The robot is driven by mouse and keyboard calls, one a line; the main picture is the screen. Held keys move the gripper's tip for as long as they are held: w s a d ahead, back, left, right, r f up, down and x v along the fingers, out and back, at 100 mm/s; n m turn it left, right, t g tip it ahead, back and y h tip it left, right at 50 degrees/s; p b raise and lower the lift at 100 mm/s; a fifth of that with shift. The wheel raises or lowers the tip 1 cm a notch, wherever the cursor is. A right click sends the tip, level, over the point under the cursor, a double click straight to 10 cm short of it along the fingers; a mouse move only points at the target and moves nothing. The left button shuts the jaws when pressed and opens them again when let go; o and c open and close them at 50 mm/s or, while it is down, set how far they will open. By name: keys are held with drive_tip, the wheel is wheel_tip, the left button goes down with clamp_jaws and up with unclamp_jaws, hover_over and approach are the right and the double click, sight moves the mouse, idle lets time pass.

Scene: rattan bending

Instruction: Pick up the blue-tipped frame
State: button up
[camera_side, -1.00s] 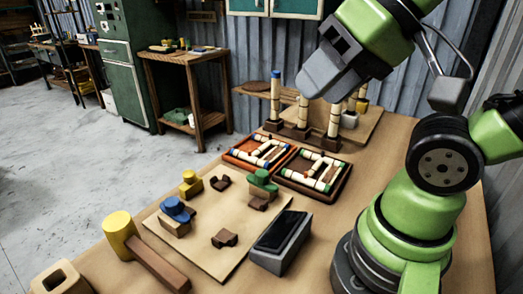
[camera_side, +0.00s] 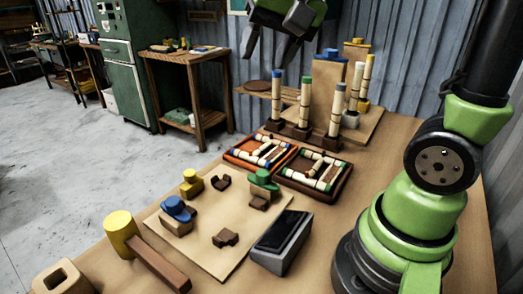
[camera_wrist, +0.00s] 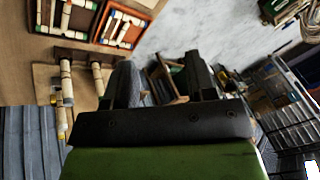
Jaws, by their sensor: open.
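In the side view an orange tray (camera_side: 233,157) holds pale rattan pieces with blue tips (camera_side: 262,150), laid out like a frame. Behind it, an upright pale pole with a blue tip (camera_side: 277,98) stands in a dark brown base. My gripper (camera_side: 272,58) hangs high at the top of the side view, above and behind the trays, pointing down. Its dark fingers are apart and hold nothing. In the wrist view the open fingers (camera_wrist: 162,85) show only floor and distant furniture between them. The wrist view also shows the trays and poles at its upper left.
Beside the orange tray, a brown tray (camera_side: 284,180) holds green-tipped pieces. Poles with green (camera_side: 305,105) and grey (camera_side: 336,112) tips stand beside the blue-tipped one. In front are a board (camera_side: 205,240) with coloured clamps, a mallet (camera_side: 145,255) and a tablet (camera_side: 281,240).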

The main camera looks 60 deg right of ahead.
drive_tip(key=w+d+f+m+g+h, duration=0.1)
drive_tip(key=w+d+f+m+g, duration=0.1)
drive_tip(key=w+d+f+m, duration=0.45)
drive_tip(key=m+g, duration=0.3)
approach(261, 147)
drive_tip(key=f, duration=0.4)
drive_tip(key=shift+s+h, duration=0.2)
drive_tip(key=shift+h, duration=0.2)
drive_tip(key=f, duration=0.5)
drive_tip(key=shift+w+d+f, duration=0.15)
drive_tip(key=shift+d+f, duration=0.1)
drive_tip(key=shift+c, duration=0.2)
clamp_jaws()
